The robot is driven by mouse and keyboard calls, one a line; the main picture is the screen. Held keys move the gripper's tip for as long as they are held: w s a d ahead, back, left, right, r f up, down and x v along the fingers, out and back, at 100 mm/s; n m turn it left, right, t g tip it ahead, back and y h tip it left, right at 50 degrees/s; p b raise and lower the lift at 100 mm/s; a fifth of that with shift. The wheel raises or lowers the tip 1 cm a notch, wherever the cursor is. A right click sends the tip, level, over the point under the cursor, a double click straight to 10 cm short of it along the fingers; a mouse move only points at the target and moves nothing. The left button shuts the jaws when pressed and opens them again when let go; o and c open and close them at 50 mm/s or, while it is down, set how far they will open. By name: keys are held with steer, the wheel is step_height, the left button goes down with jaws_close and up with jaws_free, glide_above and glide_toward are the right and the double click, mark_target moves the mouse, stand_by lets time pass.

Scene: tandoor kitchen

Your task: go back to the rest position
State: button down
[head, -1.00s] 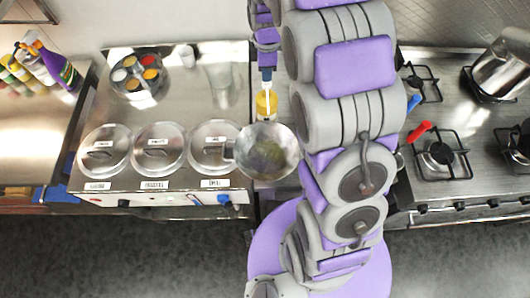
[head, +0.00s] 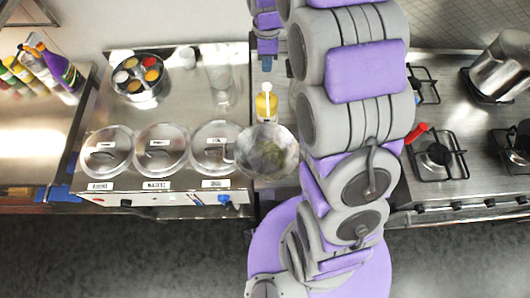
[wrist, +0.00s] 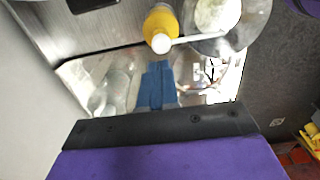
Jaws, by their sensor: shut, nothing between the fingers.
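My gripper (head: 266,65) is at the top centre of the head view, with its blue fingers above the counter and partly hidden by the arm. In the wrist view the blue fingers (wrist: 157,85) are together with nothing between them. A yellow container (head: 266,106) stands just below the gripper in the head view, with a white round-ended piece showing at it. The container also shows in the wrist view (wrist: 160,22), apart from the fingers.
A metal bowl (head: 267,151) stands in front of the yellow container. Several lidded pots (head: 161,149) and a spice tin (head: 138,78) are to the left. A stove (head: 450,185) with a large pot (head: 500,65) is to the right. Bottles (head: 60,68) stand at far left.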

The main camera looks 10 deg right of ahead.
steer(key=shift+r, duration=0.35)
stand_by(0.3)
steer(key=s+f+m+g+b, duration=0.1)
steer(key=s+m+b, duration=0.7)
steer(key=s, duration=2.8)
steer(key=f+m, duration=0.1)
steer(key=m, duration=0.6)
steer(key=shift+s+f+m+g, duration=0.15)
steer(key=shift+f+m+g, duration=0.05)
steer(key=shift+m+g, duration=0.2)
